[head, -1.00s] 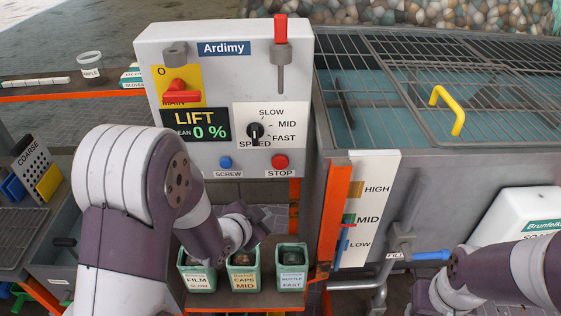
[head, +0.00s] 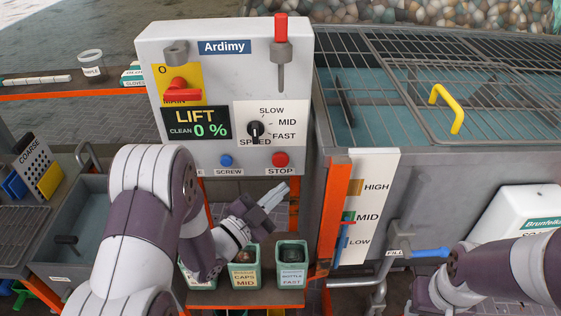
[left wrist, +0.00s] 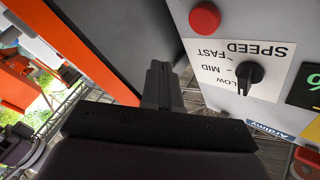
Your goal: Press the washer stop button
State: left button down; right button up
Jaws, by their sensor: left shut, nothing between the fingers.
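The red stop button (head: 280,159) sits at the lower right of the white Ardimy control panel (head: 215,45), above a STOP label. It also shows in the left wrist view (left wrist: 205,18), upside down beside the speed dial (left wrist: 249,73). My left gripper (head: 283,188) is shut and empty, just below the STOP label in the head view, apart from the button. In the left wrist view its closed fingers (left wrist: 157,68) point up the picture, left of the panel. My right arm comes in at the lower right; its gripper fingers are not visible.
A blue screw button (head: 226,160) is left of the red one. The red main switch (head: 180,90) and speed dial (head: 256,130) are above. Labelled bins (head: 291,265) stand below my left gripper. The grated tank (head: 440,150) is to the right.

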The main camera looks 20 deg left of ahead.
aim_at(287, 160)
pick_arm(q)
jog(key=shift+w+a+b, duration=0.15)
jog(key=shift+w+a, duration=0.1)
jog(key=shift+w, duration=0.7)
jog(key=shift+w+a+b, duration=0.2)
jog(key=shift+w+a, duration=0.1)
jog(key=shift+w, duration=0.65)
jog(key=shift+w+a+b, duration=0.15)
jog(key=shift+w+a, duration=0.1)
jog(key=shift+w, duration=0.7)
jog(key=shift+w+a+b, duration=0.1)
jog(key=shift+w+b, duration=0.2)
jog(key=shift+w, duration=0.1)
jog(key=shift+w+a, duration=0.15)
jog(key=shift+w, duration=0.3)
dwell(0.3)
jog(key=shift+s, duration=0.1)
jog(key=shift+s+d, duration=0.25)
jog(key=shift+s, duration=0.55)
